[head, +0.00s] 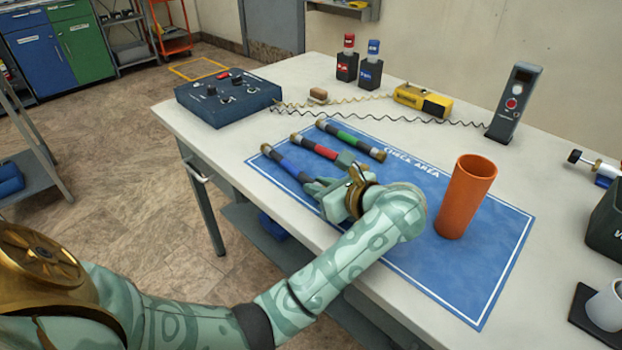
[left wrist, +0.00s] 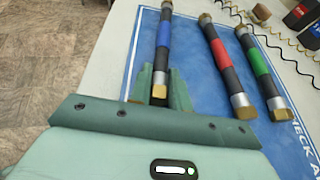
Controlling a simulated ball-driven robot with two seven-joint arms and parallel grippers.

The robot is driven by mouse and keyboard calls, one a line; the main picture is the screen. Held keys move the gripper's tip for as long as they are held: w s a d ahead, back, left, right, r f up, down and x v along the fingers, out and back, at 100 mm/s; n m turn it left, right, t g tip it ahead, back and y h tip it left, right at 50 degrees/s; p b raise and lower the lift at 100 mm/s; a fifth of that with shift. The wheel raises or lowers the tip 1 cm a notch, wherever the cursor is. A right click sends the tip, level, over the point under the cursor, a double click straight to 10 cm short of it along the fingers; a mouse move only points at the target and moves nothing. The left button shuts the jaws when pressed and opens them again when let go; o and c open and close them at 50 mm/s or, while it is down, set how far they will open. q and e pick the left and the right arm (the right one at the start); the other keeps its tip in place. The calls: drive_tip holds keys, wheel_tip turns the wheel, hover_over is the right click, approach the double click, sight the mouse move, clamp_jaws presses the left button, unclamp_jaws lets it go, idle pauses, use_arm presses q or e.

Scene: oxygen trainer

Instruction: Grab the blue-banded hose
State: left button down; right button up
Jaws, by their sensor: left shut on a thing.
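The blue-banded hose (head: 287,166) lies on the blue mat (head: 480,275) near its left edge, a dark tube with a blue band and a brass end. My left gripper (head: 318,186) is shut on its near end, which the fingers partly hide. In the left wrist view the blue-banded hose (left wrist: 163,45) runs away from between the fingers (left wrist: 159,88). The red-banded hose (head: 315,147) and the green-banded hose (head: 350,138) lie to its right on the mat, apart from the gripper. My right gripper is not in view.
An orange cup (head: 466,197) stands upright on the mat, right of my left arm. A dark blue switch box (head: 228,97) stands at the table's left. A yellow device (head: 422,101) and a dark handset (head: 513,103) stand behind, with coiled cords across the table.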

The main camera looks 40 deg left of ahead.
use_arm(q)
drive_tip(key=r, duration=0.1)
drive_tip(key=r+p, duration=0.1)
drive_tip(key=r, duration=0.1)
drive_tip(key=r+p, duration=0.1)
drive_tip(key=shift+s+a+r, duration=0.2)
drive_tip(key=shift+s+r, duration=0.1)
drive_tip(key=shift+s, duration=0.05)
drive_tip(key=s+a+r+p, duration=0.5)
drive_tip(key=s+a+r, duration=0.3)
drive_tip(key=s, duration=0.2)
drive_tip(key=shift+a+r+p, duration=0.15)
drive_tip(key=shift+a+p, duration=0.05)
drive_tip(key=shift+p, duration=0.1)
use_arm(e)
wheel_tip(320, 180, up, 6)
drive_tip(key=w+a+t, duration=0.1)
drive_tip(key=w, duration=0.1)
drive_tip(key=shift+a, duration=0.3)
use_arm(q)
drive_tip(key=shift+s, duration=0.1)
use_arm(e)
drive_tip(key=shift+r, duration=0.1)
